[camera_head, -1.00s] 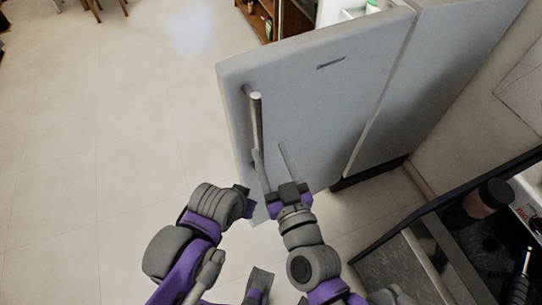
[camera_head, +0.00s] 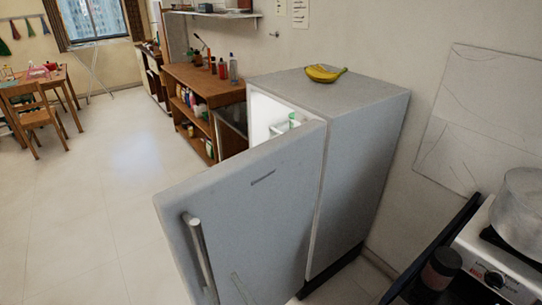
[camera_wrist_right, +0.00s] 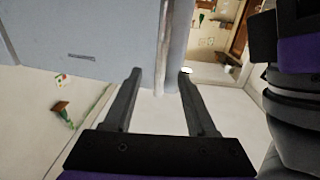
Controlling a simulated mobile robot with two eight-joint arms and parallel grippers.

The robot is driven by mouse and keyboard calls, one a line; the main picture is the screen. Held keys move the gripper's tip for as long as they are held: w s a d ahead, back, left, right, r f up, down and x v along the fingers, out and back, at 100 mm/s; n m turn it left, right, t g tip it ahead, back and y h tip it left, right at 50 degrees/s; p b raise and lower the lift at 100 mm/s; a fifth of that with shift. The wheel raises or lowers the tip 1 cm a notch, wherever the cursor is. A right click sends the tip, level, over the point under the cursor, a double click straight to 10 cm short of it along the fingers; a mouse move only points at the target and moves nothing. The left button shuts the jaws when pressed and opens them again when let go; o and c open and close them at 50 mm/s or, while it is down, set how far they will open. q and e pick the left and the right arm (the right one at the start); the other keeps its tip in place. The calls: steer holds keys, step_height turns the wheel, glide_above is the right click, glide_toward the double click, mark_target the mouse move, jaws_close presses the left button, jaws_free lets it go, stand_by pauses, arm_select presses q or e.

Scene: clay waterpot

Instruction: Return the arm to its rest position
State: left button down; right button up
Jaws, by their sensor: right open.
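In the wrist view the door panel (camera_wrist_right: 85,35) is beyond the fingers, and a pale upright bar (camera_wrist_right: 165,45) lines up with the gap. I cannot tell its distance. My left gripper is out of view.
The fridge (camera_head: 355,170) has yellow bananas (camera_head: 325,74) on top. A stove with a pot (camera_head: 520,205) is at the right. A wooden shelf (camera_head: 205,90) stands behind the door. A table (camera_head: 45,80) and chair (camera_head: 35,115) are far left. The floor (camera_head: 90,210) at left is clear.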

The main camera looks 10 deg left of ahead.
steer(key=w+d+f+m+g+h+p, duration=0.1)
steer(key=d+f+m+g+h, duration=0.15)
steer(key=d+f, duration=0.4)
steer(key=w+d+f+m+g+h, duration=0.1)
steer(key=d+f+g+h, duration=0.2)
steer(key=d, duration=0.7)
steer(key=s+d+f+m+g+h, duration=0.1)
steer(key=s+d+f+m+h, duration=0.1)
steer(key=d, duration=0.5)
steer(key=s+d+f+m+g+h, duration=0.2)
steer(key=s+d+f+h, duration=0.1)
steer(key=d, duration=0.4)
steer(key=shift+s+h+p, duration=0.3)
steer(key=shift+s+h, duration=0.25)
steer(key=shift+s, duration=0.25)
steer(key=shift+d+m, duration=0.1)
steer(key=shift+m, duration=0.15)
